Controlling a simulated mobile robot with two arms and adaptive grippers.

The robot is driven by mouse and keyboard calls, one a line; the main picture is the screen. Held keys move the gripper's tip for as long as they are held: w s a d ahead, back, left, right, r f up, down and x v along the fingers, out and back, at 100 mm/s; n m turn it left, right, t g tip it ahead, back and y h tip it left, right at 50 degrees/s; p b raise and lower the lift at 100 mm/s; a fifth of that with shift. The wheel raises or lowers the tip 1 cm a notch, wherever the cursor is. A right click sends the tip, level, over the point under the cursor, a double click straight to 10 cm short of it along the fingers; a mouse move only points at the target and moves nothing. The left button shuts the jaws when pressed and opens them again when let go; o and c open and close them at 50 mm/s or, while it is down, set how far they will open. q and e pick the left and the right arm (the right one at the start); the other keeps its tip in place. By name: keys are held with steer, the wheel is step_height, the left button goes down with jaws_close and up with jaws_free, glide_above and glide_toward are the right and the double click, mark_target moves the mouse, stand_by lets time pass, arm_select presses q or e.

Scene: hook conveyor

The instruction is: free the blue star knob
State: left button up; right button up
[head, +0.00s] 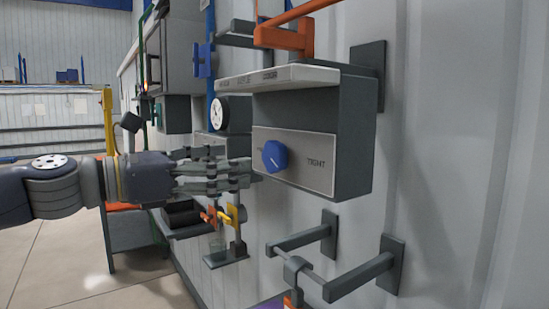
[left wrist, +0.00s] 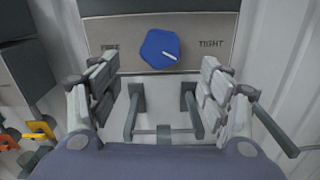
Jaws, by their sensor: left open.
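The blue star knob (head: 274,156) sits on a grey plate (head: 318,177) on the front of a dark wall box. In the left wrist view the knob (left wrist: 161,49) lies between labels, with TIGHT on its right and a partly covered label on its left. Its white pointer line points right and slightly down, toward the TIGHT side. My left gripper (head: 245,172) is open, with its fingertips just left of the knob in the head view. In the left wrist view the left gripper's fingers (left wrist: 158,82) stand apart on either side, below the knob, holding nothing. My right gripper is not seen.
A light ledge (head: 280,76) overhangs the knob plate. Below the box, dark brackets (head: 358,277) with a crossbar stick out from the wall. A round gauge (head: 218,114) and yellow and orange handles (head: 226,214) are farther along the wall.

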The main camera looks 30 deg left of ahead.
mark_target(270, 159)
arm_select(q)
steer(key=p+x, duration=0.4)
steer(key=x, duration=0.3)
steer(key=shift+w+d+r, duration=0.1)
steer(key=shift+w+d, duration=0.05)
steer(key=shift+w, duration=0.15)
steer(key=shift+p+x, duration=0.4)
steer(key=shift+x, duration=0.4)
steer(key=shift+w, duration=0.1)
steer(key=shift+c, duration=0.2)
steer(key=c, duration=1)
